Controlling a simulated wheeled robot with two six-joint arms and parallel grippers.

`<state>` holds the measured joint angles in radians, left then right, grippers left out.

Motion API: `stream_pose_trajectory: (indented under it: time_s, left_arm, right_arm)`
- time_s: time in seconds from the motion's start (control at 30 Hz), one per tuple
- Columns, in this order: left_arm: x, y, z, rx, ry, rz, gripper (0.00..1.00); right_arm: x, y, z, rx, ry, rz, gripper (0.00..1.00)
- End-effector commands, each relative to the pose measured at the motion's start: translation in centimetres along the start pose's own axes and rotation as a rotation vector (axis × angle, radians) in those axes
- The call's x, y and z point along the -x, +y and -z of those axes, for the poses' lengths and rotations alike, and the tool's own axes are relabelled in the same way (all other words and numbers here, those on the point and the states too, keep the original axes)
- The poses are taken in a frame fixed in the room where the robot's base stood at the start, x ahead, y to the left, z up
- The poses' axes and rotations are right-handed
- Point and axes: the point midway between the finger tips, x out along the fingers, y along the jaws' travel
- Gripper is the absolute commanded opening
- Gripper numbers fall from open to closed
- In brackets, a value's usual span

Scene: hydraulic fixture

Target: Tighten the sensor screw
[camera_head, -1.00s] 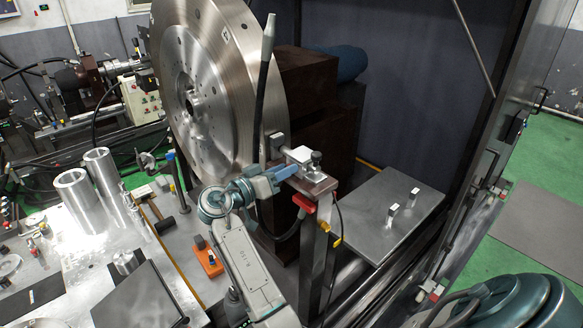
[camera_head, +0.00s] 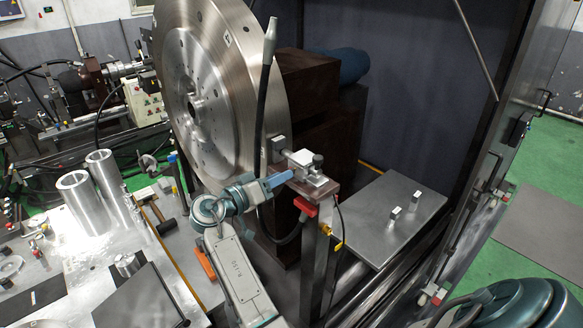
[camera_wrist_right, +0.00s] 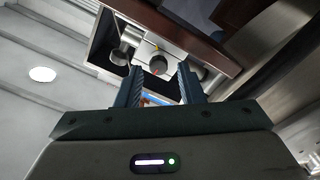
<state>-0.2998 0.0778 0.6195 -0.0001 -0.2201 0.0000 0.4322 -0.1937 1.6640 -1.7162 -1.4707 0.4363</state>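The silver sensor mount (camera_head: 312,178) sits on top of a post beside the large metal disc. A small knob-headed screw (camera_head: 318,159) stands upright on it. My right gripper (camera_head: 286,178) is just left of the mount with its blue fingers pointing at it. I cannot tell whether they touch it. In the right wrist view, my right gripper (camera_wrist_right: 160,80) has its two fingers apart. Metal cylindrical parts (camera_wrist_right: 160,63) show beyond and between the fingertips; I cannot tell which one is the screw. My left gripper is not in view.
The large disc (camera_head: 210,90) and a black hose (camera_head: 259,120) stand close behind my right gripper. A red clamp handle (camera_head: 305,206) hangs below the mount. A grey plate (camera_head: 385,232) with small blocks lies to the right. Metal cylinders (camera_head: 75,200) stand on the left table.

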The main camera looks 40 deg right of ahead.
Motion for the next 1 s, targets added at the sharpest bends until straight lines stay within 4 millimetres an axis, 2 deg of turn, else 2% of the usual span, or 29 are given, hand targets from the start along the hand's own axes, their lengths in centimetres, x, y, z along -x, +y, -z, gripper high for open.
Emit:
stream_pose_trajectory:
  time_s: [0.03, 0.13, 0.23, 0.67, 1.0]
  left_arm:
    - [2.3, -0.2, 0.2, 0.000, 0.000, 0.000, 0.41]
    - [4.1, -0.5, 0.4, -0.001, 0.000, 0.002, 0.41]
    - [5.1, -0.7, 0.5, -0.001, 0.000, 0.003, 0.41]
    - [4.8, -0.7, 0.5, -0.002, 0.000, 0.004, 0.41]
    - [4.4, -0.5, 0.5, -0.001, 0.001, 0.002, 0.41]
  right_arm:
    - [0.0, 0.7, 1.0, 0.095, 0.000, 0.000, 0.35]
    - [0.0, 0.7, 0.9, 0.278, 0.000, 0.000, 0.35]
    - [0.0, 0.5, 0.6, 0.405, 0.000, 0.000, 0.35]
    - [-0.2, 0.1, 0.1, 0.446, 0.000, -0.001, 0.35]
    - [-2.0, 0.1, 0.1, 0.446, 0.000, -0.002, 0.35]
